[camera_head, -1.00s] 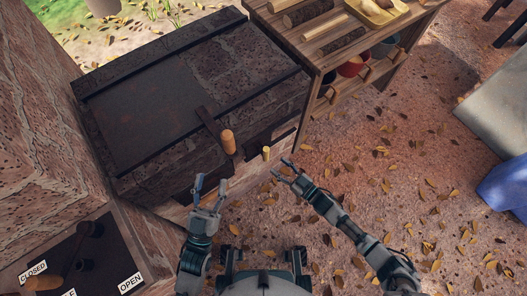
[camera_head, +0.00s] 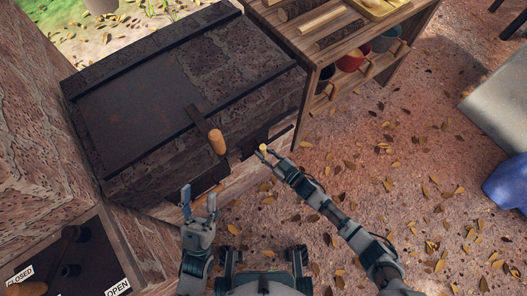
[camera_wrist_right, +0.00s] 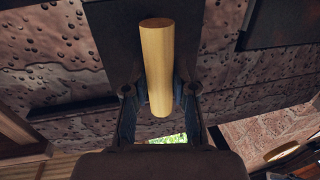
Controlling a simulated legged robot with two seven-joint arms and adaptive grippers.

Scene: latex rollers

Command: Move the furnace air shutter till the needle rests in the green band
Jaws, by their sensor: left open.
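A dark panel (camera_head: 100,257) with CLOSED and OPEN labels is at lower left in the head view. Its dark lever (camera_head: 70,235) has a wooden handle (camera_head: 28,288), cut by the frame edge. No needle or green band shows. The brick furnace (camera_head: 245,70) has a metal lid with a wooden-handled bar (camera_head: 217,142). My left gripper (camera_head: 198,192) is open and empty below the furnace front. My right gripper (camera_head: 263,152) is at a small wooden handle (camera_wrist_right: 157,65) on the furnace front, fingers on both sides; whether they grip is unclear.
A wooden shelf (camera_head: 340,50) with logs and pots stands right of the furnace. A grey draped surface (camera_head: 500,95) and blue cloth (camera_head: 508,185) are at far right. The leaf-strewn ground (camera_head: 400,180) between is mostly clear. A brick wall (camera_head: 30,120) borders the left.

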